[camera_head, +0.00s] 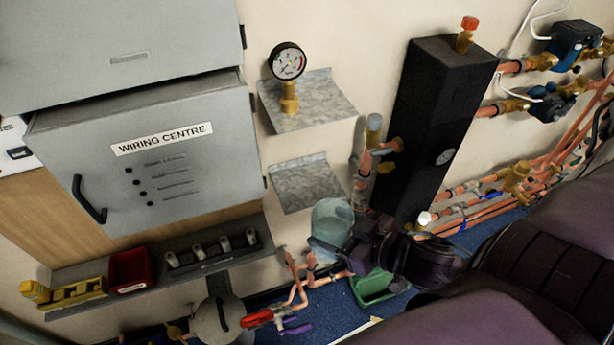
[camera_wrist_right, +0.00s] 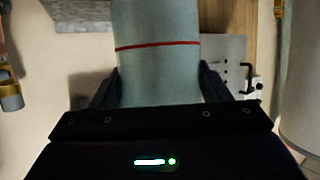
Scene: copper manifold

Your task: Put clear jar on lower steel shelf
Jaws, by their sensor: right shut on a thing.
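The clear jar (camera_head: 332,218) is a pale, see-through cylinder, upright or slightly tilted, in the lower middle of the head view. My right gripper (camera_head: 345,240) is shut on it. In the right wrist view the jar (camera_wrist_right: 158,65), with a thin red line around it, stands between the two dark fingers (camera_wrist_right: 160,88). The lower steel shelf (camera_head: 305,185) is a bare galvanised plate on the wall, just above and left of the jar, which is apart from it. The jar's far side is hidden. My left gripper is not in view.
The upper steel shelf (camera_head: 308,102) holds a pressure gauge (camera_head: 287,62) on a brass fitting. A black tank (camera_head: 435,125) and copper pipes stand right of the shelves. The grey wiring centre cabinet (camera_head: 150,165) is at left. A green bin (camera_head: 376,286) sits below the jar.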

